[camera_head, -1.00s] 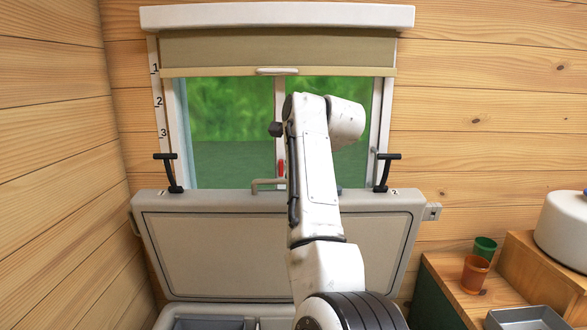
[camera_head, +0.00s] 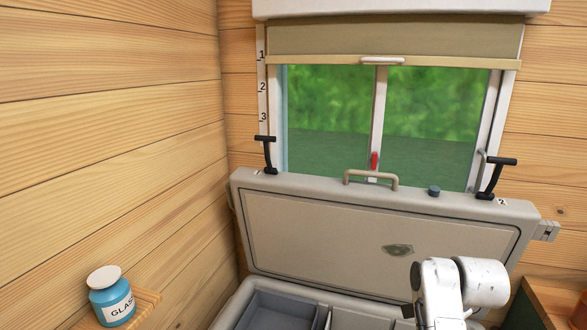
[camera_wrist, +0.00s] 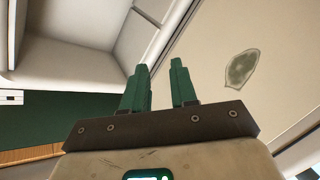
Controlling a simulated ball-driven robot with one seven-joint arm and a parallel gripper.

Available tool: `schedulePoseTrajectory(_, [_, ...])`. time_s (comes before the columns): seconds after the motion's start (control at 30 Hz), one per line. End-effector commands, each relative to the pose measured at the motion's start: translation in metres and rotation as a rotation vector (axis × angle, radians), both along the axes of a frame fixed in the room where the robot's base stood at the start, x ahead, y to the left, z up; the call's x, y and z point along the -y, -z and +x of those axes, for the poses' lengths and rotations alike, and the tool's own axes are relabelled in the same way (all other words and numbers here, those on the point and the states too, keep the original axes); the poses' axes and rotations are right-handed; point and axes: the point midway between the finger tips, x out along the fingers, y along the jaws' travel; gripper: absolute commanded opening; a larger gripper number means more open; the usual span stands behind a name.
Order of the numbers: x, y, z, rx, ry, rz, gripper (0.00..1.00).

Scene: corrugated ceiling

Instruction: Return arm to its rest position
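My arm shows at the lower right of the head view as white links, folded low in front of the open chest. My gripper itself is out of the head view. In the wrist view my gripper (camera_wrist: 161,85) shows two green fingers standing apart with an empty gap between them. Beyond the fingers is the pale inner face of the raised chest lid, with a greenish oval patch (camera_wrist: 241,69) right of the fingertips. That patch also shows on the lid in the head view (camera_head: 398,250).
The chest lid (camera_head: 330,228) leans open below the window (camera_head: 335,105). The chest holds a grey tray (camera_head: 275,312). A labelled jar (camera_head: 111,298) stands on a small wooden shelf at the lower left. A wooden counter (camera_head: 555,300) edges the lower right.

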Motion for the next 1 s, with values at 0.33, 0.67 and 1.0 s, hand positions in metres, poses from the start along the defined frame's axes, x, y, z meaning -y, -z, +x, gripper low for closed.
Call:
schedulePoseTrajectory(0.33, [0.010,0.119,-0.164,-0.215,-0.363,-0.232,0.27])
schedulePoseTrajectory(0.67, [-0.005,0.170,-0.333,-0.389,-0.761,-0.332,0.27])
schedulePoseTrajectory(1.0, [-0.021,0.172,-0.422,-0.455,-0.993,-0.340,0.27])
